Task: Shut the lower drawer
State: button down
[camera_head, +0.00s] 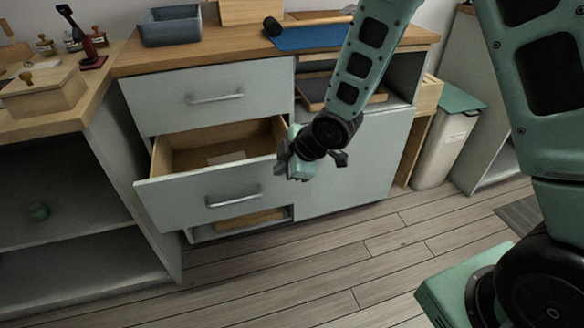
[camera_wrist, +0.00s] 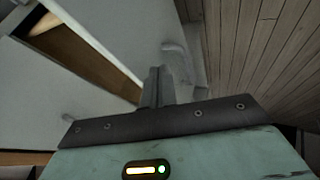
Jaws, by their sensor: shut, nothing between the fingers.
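The lower drawer (camera_head: 185,202) stands pulled out of the grey cabinet, with its bar handle (camera_head: 233,197) on the front and its wooden inside showing. A small pale item lies inside it. The upper drawer (camera_head: 165,95) above is shut. My gripper (camera_head: 284,160) is at the right end of the open drawer's front and overlaps it in the picture; I cannot tell if it touches. In the wrist view its fingers (camera_wrist: 156,86) are together and empty, with the lower drawer's front (camera_wrist: 125,35) beyond them and the wooden inside at upper left.
A wooden piece (camera_head: 248,220) shows in the gap below the drawer. A grey bin (camera_head: 165,27) and a blue mat (camera_head: 310,38) are on the counter. A bin with a green lid (camera_head: 458,101) stands right of the cabinet. The plank floor (camera_head: 320,255) in front is clear.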

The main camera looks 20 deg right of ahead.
jog(key=shift+w+d+r, duration=0.1)
jog(key=shift+w+r, duration=0.05)
jog(key=shift+w, duration=1.2)
